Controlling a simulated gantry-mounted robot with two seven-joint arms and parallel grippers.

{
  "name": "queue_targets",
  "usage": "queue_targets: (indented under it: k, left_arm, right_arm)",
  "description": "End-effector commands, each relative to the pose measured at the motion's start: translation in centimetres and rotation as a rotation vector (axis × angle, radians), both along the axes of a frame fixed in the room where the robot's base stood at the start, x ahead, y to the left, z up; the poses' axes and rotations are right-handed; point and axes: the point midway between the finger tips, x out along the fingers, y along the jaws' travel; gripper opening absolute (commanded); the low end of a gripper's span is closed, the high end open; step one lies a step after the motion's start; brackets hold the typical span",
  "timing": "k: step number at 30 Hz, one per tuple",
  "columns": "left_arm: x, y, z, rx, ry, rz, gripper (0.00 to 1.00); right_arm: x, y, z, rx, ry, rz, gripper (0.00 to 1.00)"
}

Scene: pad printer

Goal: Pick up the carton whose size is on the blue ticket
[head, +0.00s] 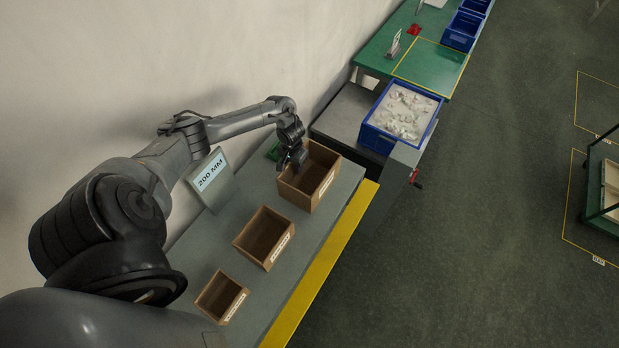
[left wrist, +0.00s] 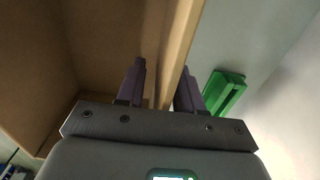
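Three open brown cartons stand in a row on the grey bench: a small one (head: 222,297), a middle one (head: 264,237) and the largest (head: 311,176) at the far end. Each has a white label too small to read. A pale blue ticket (head: 209,174) reading "200 MM" stands behind the row. My left gripper (head: 292,158) is at the rear wall of the largest carton. In the left wrist view, the fingers (left wrist: 160,88) straddle that carton's wall (left wrist: 178,50), one inside and one outside, with a visible gap on the inner side. My right gripper is out of view.
A green block (left wrist: 224,92) lies beside the carton's outer side. A blue bin (head: 432,124) of pale parts stands beyond the bench. A yellow strip (head: 322,262) marks the bench's front edge. The wall is close behind.

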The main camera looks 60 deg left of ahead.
Motion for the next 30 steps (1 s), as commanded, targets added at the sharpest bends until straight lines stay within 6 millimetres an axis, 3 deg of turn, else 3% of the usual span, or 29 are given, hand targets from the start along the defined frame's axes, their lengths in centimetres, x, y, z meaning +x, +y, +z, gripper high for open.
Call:
queue_targets:
  k: [8, 15, 30]
  left_arm:
    - [0.05, 0.04, -0.17, 0.0, -0.001, 0.001, 0.35]
    - [0.04, 0.03, -0.15, 0.0, -0.001, 0.001, 0.0]
    - [0.08, 0.04, 0.2, 0.0, -0.002, 0.0, 0.0]
  right_arm:
    - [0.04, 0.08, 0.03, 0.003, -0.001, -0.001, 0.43]
    - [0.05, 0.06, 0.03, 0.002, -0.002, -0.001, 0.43]
    - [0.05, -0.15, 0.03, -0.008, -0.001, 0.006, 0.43]
